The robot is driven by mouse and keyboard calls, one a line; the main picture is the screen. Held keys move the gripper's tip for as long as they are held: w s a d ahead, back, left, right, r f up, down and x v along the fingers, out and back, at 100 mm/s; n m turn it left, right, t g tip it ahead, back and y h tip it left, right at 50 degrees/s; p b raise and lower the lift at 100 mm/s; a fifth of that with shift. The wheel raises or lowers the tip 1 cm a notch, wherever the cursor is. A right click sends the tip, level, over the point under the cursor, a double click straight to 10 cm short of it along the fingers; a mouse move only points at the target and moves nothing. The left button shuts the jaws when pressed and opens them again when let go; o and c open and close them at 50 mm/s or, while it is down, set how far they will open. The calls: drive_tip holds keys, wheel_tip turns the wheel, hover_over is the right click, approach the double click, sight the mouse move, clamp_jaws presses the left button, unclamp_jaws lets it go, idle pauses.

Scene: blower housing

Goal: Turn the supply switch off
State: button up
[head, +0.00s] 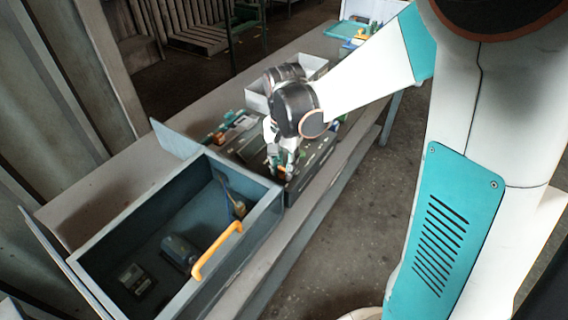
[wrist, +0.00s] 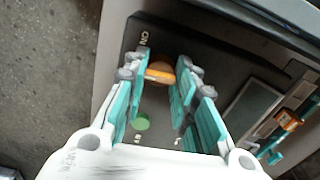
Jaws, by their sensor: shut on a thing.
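The supply switch (wrist: 158,74) is an orange-brown knob on a dark panel (wrist: 215,62). It shows in the wrist view between my finger pads, with a light "ON" mark (wrist: 144,39) near it. My gripper (wrist: 160,88) is shut on the switch, with teal pads on either side of it. A green round spot (wrist: 141,122) lies on the panel between the fingers, nearer my wrist.
A blue-grey open box (head: 185,200) with a yellow handle (head: 217,250) stands at the near end of the bench (head: 100,185). Dark parts lie in it. A light tray (head: 258,100) stands behind the unit. An orange and teal part (wrist: 285,125) lies at right in the wrist view.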

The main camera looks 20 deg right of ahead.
sight(284, 168)
drive_tip(key=n, duration=0.4)
drive_tip(key=shift+n, duration=0.3)
drive_tip(key=shift+n+p, duration=0.3)
drive_tip(key=shift+n, duration=1.3)
drive_tip(key=o, duration=1.1)
drive_tip(key=shift+r, duration=0.1)
wheel_tip(284, 168, up, 12)
drive_tip(key=shift+f, duration=0.1)
drive_tip(key=shift+s, duration=0.15)
